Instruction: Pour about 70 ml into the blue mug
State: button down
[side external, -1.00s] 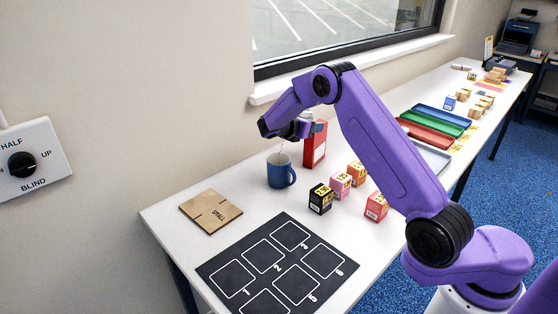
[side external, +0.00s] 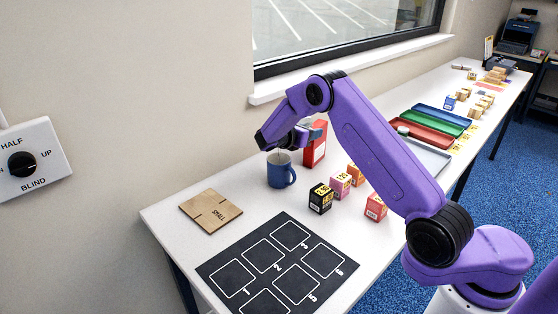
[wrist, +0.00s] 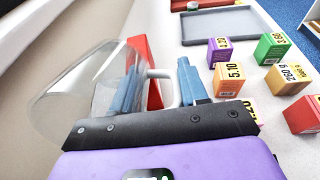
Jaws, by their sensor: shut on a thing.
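The blue mug (side external: 281,172) stands upright on the white table, left of a red box (side external: 315,145). My gripper (side external: 302,136) is above the mug and slightly to its right. In the wrist view, my gripper (wrist: 160,88) is shut on the handle of a clear jug (wrist: 72,92), with blue fingers on both sides of the handle. The jug lies strongly tilted in that view. In the side view the jug is barely visible over the mug's mouth. I cannot make out the liquid level in either vessel, and the mug is not visible in the wrist view.
A black mat with numbered squares (side external: 236,278) lies in front. A wooden board (side external: 210,211) lies left of the mug. Several small boxes, including a black one (side external: 320,198), stand right of it. A grey tray (side external: 432,158) lies farther back. The wall and window are behind.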

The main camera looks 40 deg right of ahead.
jog(key=r+y, duration=0.1)
jog(key=d+r+y, duration=0.1)
jog(key=shift+w+d+r, duration=0.1)
jog(key=shift+d+r, duration=0.05)
jog(key=shift+r, duration=0.2)
jog(key=shift+f+y, duration=0.6)
jog(key=shift+y, duration=0.5)
jog(key=shift+r+y, duration=0.25)
jog(key=shift+y, duration=0.55)
jog(key=shift+g, duration=0.3)
dwell(1.4)
